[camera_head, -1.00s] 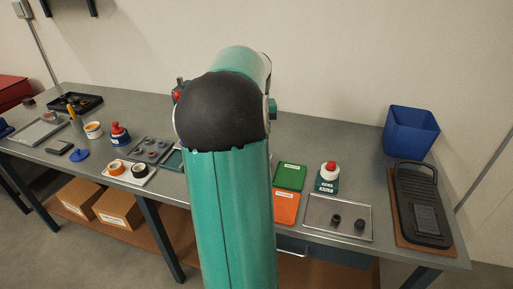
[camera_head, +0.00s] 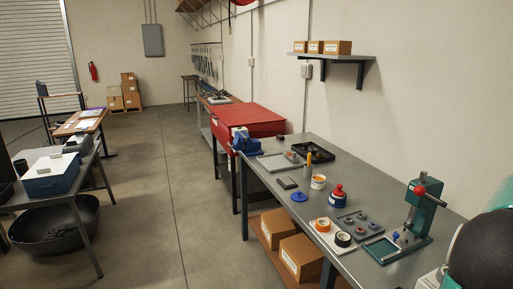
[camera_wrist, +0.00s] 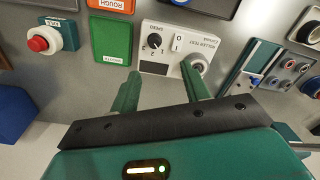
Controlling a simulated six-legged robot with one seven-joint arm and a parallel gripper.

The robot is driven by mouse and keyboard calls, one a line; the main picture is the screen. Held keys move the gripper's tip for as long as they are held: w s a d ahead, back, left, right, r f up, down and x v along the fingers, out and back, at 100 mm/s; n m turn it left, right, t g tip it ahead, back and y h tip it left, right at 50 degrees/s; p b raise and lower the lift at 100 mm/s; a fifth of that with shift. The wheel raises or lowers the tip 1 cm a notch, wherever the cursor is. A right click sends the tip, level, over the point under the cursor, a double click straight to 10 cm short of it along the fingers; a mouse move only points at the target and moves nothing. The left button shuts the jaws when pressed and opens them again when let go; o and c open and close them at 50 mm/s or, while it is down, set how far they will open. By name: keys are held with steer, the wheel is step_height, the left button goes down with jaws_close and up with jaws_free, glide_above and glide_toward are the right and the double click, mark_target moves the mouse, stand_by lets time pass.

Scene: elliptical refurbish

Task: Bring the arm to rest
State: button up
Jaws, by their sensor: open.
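My gripper (camera_wrist: 162,92) shows in the wrist view with its two green fingers apart and nothing between them. It hangs above the grey workbench (camera_wrist: 112,75), with its fingertips toward a white control box (camera_wrist: 172,52) with a dial and switch. In the head view only part of my arm shows, at the lower right edge, beside the bench (camera_head: 330,150). The gripper itself is not in the head view.
A green press with a red knob (camera_head: 418,205) stands on the bench near my arm. In the wrist view, a green tray (camera_wrist: 111,42) and a red button box (camera_wrist: 50,38) lie close by. A blue bin (camera_wrist: 12,110) is at the left edge. Open floor (camera_head: 150,190) lies left of the bench.

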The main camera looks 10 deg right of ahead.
steer(key=w+a+r+n+t, duration=0.1)
steer(key=w+a+r+n, duration=0.3)
steer(key=a, duration=0.9)
steer(key=w+a+n+t, duration=0.15)
steer(key=w+a, duration=0.35)
steer(key=a, duration=0.8)
steer(key=s+a+f+n+t, duration=0.1)
steer(key=s+a+n, duration=0.2)
steer(key=a, duration=0.8)
steer(key=s+a+f+n+t, duration=0.2)
steer(key=s+a+n, duration=0.1)
steer(key=a, duration=0.8)
steer(key=shift+s+a+f, duration=0.15)
steer(key=shift+f, duration=0.15)
